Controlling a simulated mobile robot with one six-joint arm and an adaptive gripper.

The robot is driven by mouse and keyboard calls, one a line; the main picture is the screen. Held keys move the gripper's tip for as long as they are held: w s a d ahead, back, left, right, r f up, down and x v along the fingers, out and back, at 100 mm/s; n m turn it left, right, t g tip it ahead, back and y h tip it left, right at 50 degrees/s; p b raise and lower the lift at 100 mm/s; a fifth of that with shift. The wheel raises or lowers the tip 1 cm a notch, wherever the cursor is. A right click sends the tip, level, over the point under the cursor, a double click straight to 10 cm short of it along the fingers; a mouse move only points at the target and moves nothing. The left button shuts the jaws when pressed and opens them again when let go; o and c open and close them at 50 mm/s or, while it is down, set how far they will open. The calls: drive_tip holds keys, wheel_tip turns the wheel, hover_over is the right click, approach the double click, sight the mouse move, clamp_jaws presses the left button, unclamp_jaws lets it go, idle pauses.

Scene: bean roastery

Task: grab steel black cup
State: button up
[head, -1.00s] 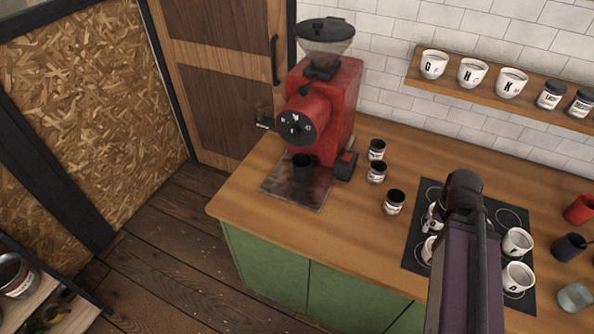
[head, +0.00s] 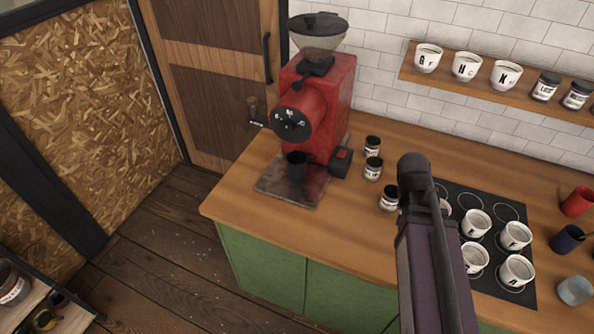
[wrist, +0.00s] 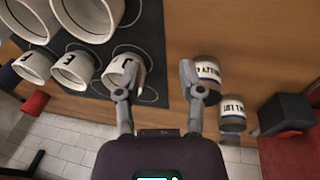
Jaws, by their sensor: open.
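A black cup (head: 296,164), dark and upright, stands on the metal plate under the red grinder (head: 325,112) in the head view. I cannot make the cup out in the wrist view. My gripper (wrist: 160,93) is open in the wrist view, with nothing between its fingers. Its left finger overlaps a white lettered cup (wrist: 124,70), and its right finger is beside a labelled jar (wrist: 206,72). In the head view my arm hides the gripper, well to the right of the black cup.
A dark mat (head: 451,190) holds several white lettered cups. Several small jars (head: 372,168) stand between grinder and mat. A red cup (head: 577,201) and a dark blue cup (head: 568,239) are at the right. The counter's front left (head: 235,205) is clear.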

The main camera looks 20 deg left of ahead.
drive_tip(key=w+a+f+m+t+h+b, duration=0.1)
drive_tip(key=w+a+t+h+b, duration=0.2)
drive_tip(key=a, duration=0.7)
drive_tip(key=m+t+y+b, duration=0.1)
drive_tip(key=m+t+b, duration=0.1)
drive_tip(key=t+b, duration=0.55)
approach(303, 166)
drive_tip(key=s+a+r+t+p, duration=0.1)
drive_tip(key=s+r, duration=0.1)
drive_tip(key=s, duration=0.1)
drive_tip(key=shift+s+a+f, duration=0.15)
drive_tip(key=shift+f, duration=0.1)
drive_tip(key=b+x, duration=0.3)
drive_tip(key=x, duration=0.5)
drive_tip(key=shift+w, duration=0.3)
drive_tip(key=shift+w, duration=0.1)
drive_tip(key=shift+b+x, duration=1)
drive_tip(key=shift+x, duration=1.6)
